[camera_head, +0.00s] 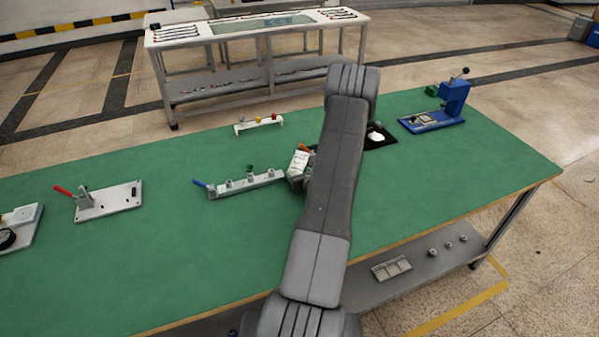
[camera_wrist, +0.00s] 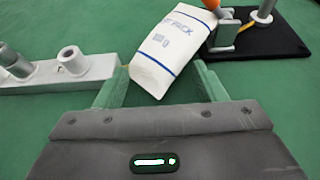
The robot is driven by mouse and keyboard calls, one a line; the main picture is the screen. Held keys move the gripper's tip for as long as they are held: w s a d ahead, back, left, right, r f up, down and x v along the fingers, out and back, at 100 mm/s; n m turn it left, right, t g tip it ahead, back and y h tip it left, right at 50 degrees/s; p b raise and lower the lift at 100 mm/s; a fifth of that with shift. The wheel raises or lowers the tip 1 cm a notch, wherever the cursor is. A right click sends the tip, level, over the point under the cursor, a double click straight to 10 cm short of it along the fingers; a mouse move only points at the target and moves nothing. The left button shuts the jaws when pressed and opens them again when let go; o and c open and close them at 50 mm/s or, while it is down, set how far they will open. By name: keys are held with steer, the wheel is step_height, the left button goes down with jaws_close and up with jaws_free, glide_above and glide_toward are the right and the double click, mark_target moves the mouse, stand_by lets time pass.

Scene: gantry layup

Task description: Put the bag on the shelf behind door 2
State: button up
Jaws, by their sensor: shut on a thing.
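A small white bag (camera_wrist: 167,55) with blue stripes and printing is between the two green-tinted fingers of my gripper (camera_wrist: 158,88) in the wrist view. The gripper is shut on it, and the bag sits tilted. In the head view the bag (camera_head: 299,161) shows just left of my arm, over the green table. My gripper (camera_head: 295,180) is mostly hidden behind my arm there. I cannot tell whether the bag touches the table. No numbered door shows in either view.
A grey fixture bar with pegs (camera_head: 246,184) lies just left of the bag. A black plate (camera_head: 381,140) with a device lies to the right, partly behind my arm. A blue press (camera_head: 440,107) stands farther right. The green table (camera_head: 150,250) is clear at the front left.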

mark_target(300, 161)
steer(key=shift+w+d+r, duration=0.3)
steer(key=shift+w+d, duration=0.05)
steer(key=shift+d, duration=0.15)
steer(key=shift+c, duration=0.2)
steer(key=shift+d+r, duration=0.2)
steer(key=shift+r, duration=0.25)
steer(key=c, duration=0.7)
steer(key=shift+r+b, duration=0.55)
steer(key=shift+r, duration=0.35)
jaws_close()
steer(key=shift+r, duration=0.3)
steer(key=s+d+b, duration=0.1)
steer(key=s+d, duration=0.1)
steer(key=s, duration=0.3)
steer(key=s+d+b, duration=0.2)
steer(key=s, duration=0.4)
steer(key=s+d+b, duration=0.2)
steer(key=s, duration=0.3)
steer(key=shift+s+d+f, duration=0.2)
steer(key=shift+s, duration=0.2)
steer(key=o, duration=1.7)
jaws_free()
